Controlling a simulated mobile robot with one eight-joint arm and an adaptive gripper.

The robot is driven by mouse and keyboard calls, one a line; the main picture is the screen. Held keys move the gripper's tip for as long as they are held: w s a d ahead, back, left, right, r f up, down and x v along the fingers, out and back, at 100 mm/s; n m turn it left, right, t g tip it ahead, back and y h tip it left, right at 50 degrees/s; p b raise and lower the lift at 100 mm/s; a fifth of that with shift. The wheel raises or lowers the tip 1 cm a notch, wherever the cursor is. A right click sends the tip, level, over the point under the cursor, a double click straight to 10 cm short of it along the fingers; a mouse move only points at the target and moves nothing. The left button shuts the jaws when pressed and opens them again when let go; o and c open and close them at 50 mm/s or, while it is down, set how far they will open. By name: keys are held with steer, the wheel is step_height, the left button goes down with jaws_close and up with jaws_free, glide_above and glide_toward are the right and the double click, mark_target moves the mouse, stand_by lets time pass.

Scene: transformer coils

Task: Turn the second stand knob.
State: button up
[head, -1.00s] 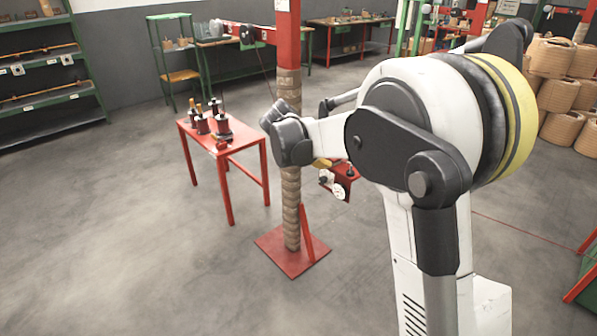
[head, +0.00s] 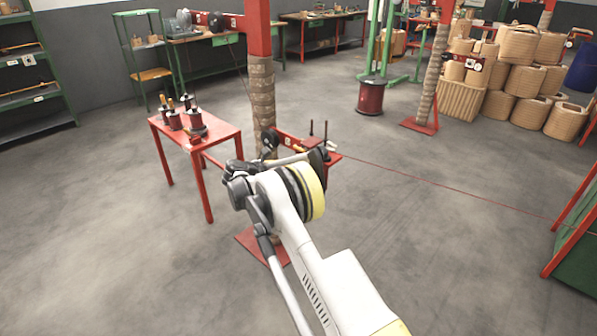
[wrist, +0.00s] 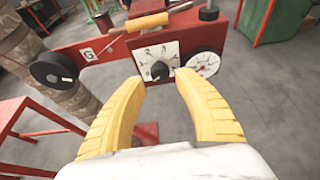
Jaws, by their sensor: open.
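In the wrist view, a black knob (wrist: 159,70) sits on a white dial plate (wrist: 172,52) with dark markings, on a red bracket (wrist: 109,72). My gripper (wrist: 162,79) is open, with its two yellow fingers spread below and to either side of the knob. Nothing is between the fingers, and I cannot tell how far the tips are from the plate. In the head view, the bracket is on the near red stand, whose post (head: 262,95) is wrapped. My arm hides the gripper and the knob there.
A round gauge (wrist: 205,63) is right of the dial, and a black wheel (wrist: 54,70) is at left. A yellow-brown roller (wrist: 147,22) lies above. A red table (head: 215,133) with several coils stands left of the post. Open floor lies at right.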

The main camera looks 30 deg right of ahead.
steer(key=b+x, duration=0.1)
steer(key=x, duration=0.5)
steer(key=shift+a+b, duration=0.1)
steer(key=shift+b, duration=0.3)
jaws_close()
steer(key=shift+m, duration=0.3)
steer(key=shift+s+m+t+y, duration=0.1)
steer(key=shift+m+t+y, duration=0.3)
steer(key=shift+m+t, duration=0.7)
steer(key=m+t, duration=0.2)
steer(key=m, duration=0.2)
steer(key=shift+f, duration=0.1)
steer(key=shift+t, duration=0.3)
